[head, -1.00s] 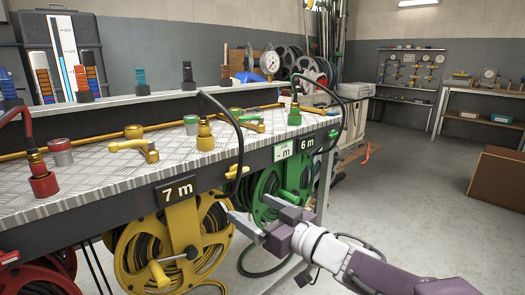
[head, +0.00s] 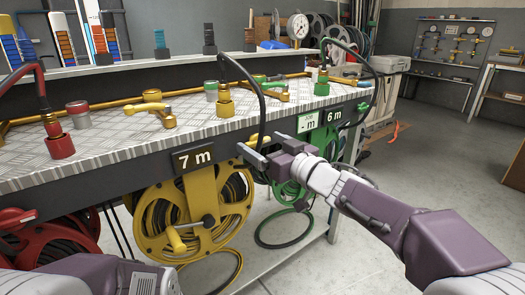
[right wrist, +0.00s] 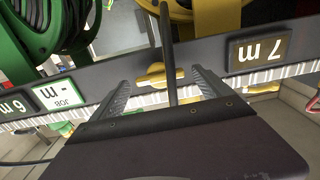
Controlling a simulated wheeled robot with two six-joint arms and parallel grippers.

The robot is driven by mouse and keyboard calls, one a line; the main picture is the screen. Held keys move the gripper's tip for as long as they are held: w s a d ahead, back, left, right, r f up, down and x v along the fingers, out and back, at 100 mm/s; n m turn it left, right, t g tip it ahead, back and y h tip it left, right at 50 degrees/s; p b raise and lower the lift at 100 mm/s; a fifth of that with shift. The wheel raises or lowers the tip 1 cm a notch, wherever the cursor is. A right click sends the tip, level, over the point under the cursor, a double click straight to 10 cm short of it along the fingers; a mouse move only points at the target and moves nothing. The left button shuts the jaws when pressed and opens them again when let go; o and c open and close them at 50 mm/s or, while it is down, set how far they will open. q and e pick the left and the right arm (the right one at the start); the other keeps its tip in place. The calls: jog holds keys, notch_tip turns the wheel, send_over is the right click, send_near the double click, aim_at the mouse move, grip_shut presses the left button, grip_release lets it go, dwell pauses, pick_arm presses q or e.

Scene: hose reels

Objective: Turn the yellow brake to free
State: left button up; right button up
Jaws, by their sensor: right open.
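The yellow brake (right wrist: 155,78) is a small yellow knob on the dark front rail beside the "7 m" plate (head: 194,158). In the right wrist view it lies between the two fingers of my right gripper (right wrist: 161,82). In the head view my right gripper (head: 257,148) is at the rail, right of the plate, and mostly hides the brake. The gripper is open, and I cannot tell whether a finger touches the brake. The yellow reel (head: 205,192) hangs below the rail. My left gripper is out of view.
A black hose (right wrist: 168,50) passes close by the brake, between the fingers in the wrist view. A green reel (head: 318,150) is to the right and a red reel (head: 48,243) to the left. Brass fittings and a yellow lever (head: 155,110) stand on the bench top (head: 110,150).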

jog(key=shift+w+a, duration=0.2)
jog(key=shift+w, duration=0.05)
jog(key=c, duration=1.4)
jog(key=shift+o, duration=0.2)
jog(key=n, duration=0.8)
jog(key=shift+s+a+f+n, duration=0.1)
jog(key=shift+n, duration=0.2)
jog(key=n+b, duration=0.1)
jog(key=n, duration=0.3)
jog(key=shift+f+b, duration=0.1)
jog(key=shift+b, duration=0.2)
jog(key=n+b, duration=0.1)
jog(key=n, duration=0.4)
jog(key=shift+n+b, duration=0.3)
